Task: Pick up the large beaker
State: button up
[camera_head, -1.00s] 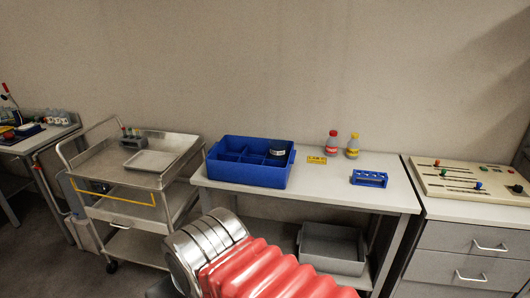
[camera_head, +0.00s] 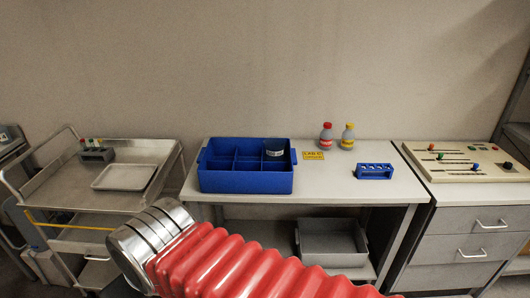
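I cannot make out a large beaker for certain in the head view. A dark round object with a pale label (camera_head: 274,149) stands in the back right compartment of the blue divided crate (camera_head: 245,183). I cannot tell what it is. The crate sits on the left part of the white table (camera_head: 320,191). My red ribbed arm with its metal end section crosses the lower middle of the view, in front of the table. My gripper's fingers do not show.
A red-capped bottle (camera_head: 326,136), a yellow-capped bottle (camera_head: 347,136), a yellow sign (camera_head: 313,156) and a blue rack (camera_head: 374,171) are on the table. A grey bin (camera_head: 331,246) is below. A metal trolley (camera_head: 125,200) stands left, drawers with a control panel (camera_head: 465,162) right.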

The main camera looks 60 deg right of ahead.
aim_at(275, 154)
jog(key=z, duration=0.3)
jog(key=i, duration=0.75)
jog(key=z, duration=0.8)
jog(key=i, duration=0.6)
jog(key=z, duration=0.25)
